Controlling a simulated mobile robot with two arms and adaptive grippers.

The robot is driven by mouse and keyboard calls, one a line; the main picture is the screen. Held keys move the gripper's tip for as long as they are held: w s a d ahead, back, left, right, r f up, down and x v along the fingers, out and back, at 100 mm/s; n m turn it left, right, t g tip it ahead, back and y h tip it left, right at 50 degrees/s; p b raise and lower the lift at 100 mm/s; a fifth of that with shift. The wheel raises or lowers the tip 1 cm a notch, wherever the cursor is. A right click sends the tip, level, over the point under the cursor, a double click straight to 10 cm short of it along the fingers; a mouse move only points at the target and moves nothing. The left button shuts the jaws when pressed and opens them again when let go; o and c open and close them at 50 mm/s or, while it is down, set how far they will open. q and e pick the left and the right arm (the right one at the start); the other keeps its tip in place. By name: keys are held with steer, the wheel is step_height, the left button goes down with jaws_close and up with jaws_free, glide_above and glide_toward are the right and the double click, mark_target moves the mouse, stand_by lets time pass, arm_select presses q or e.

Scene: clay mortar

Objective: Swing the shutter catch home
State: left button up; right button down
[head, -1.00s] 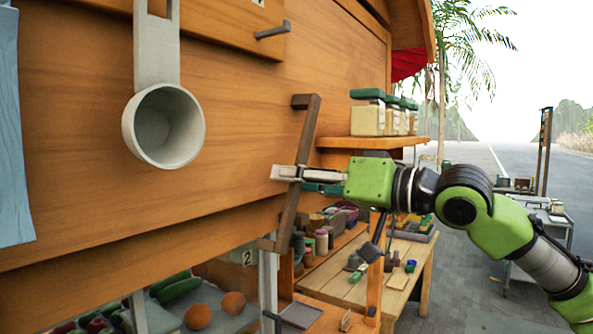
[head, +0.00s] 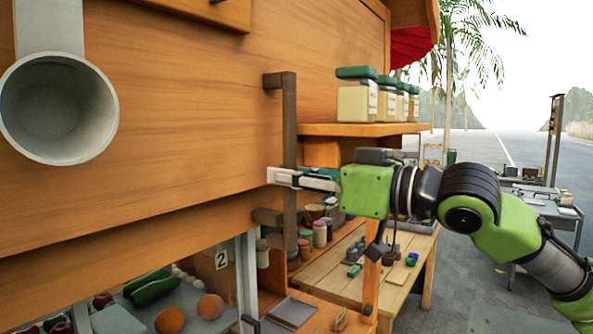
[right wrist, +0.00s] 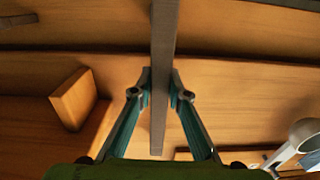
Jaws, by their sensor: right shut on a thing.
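A dark grey-brown bracket-shaped bar (head: 289,125), which looks like the shutter catch, stands nearly upright at the right end of the wooden shutter front (head: 190,130). Its upper and lower ends turn left toward the wood. My right gripper (head: 285,178) is shut around the bar below its middle, reaching in from the right. In the right wrist view the bar (right wrist: 163,75) runs between my two fingers (right wrist: 159,95), with wood behind. The fingers hide a short stretch of the bar in the head view. My left gripper is not in view.
A round grey cup-like holder (head: 60,108) hangs on the front at left. Jars with green lids (head: 356,100) stand on a shelf (head: 365,129) just right of the bar. Below are a wooden table (head: 400,265) and produce trays (head: 200,325). Open paving lies to the right.

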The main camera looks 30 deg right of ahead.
steer(key=shift+d+r, duration=0.15)
steer(key=c, duration=2.1)
jaws_free()
steer(key=shift+c, duration=0.2)
steer(key=shift+o, duration=1.1)
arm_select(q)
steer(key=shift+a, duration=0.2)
arm_select(e)
steer(key=v, duration=1.2)
